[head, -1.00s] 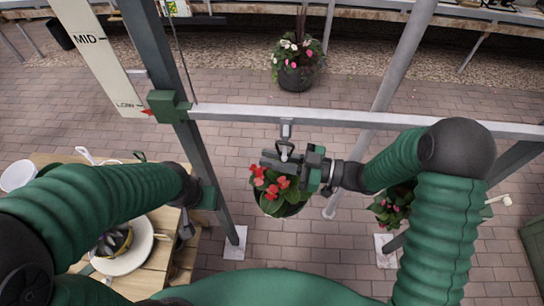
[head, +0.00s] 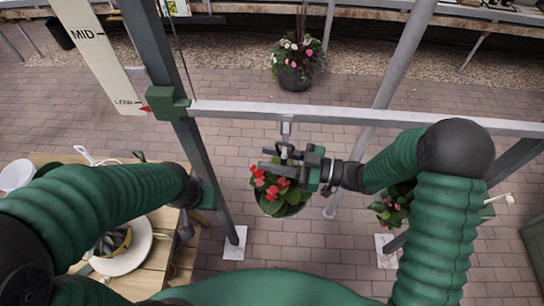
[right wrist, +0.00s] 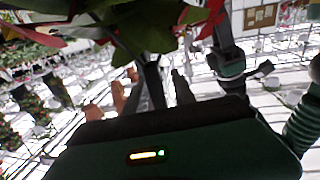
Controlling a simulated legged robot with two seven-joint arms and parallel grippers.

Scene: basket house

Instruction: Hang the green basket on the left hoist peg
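A planted basket with red flowers (head: 270,186) and a dark pot (head: 286,209) hangs beneath the white hoist bar (head: 360,117). A metal peg (head: 286,128) hangs from the bar just above it. I cannot make out the pot's colour or the contact between hanger and peg. My right gripper (head: 270,160) is just below the peg and over the flowers, its two fingers apart. In the right wrist view, leaves (right wrist: 140,30) crowd above the fingers.
A second flowering basket (head: 392,205) is at the right, partly behind my right arm. A wooden table (head: 165,270) with a white plate (head: 140,240) is at the lower left. A flower pot (head: 294,78) stands on the paving beyond the bar.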

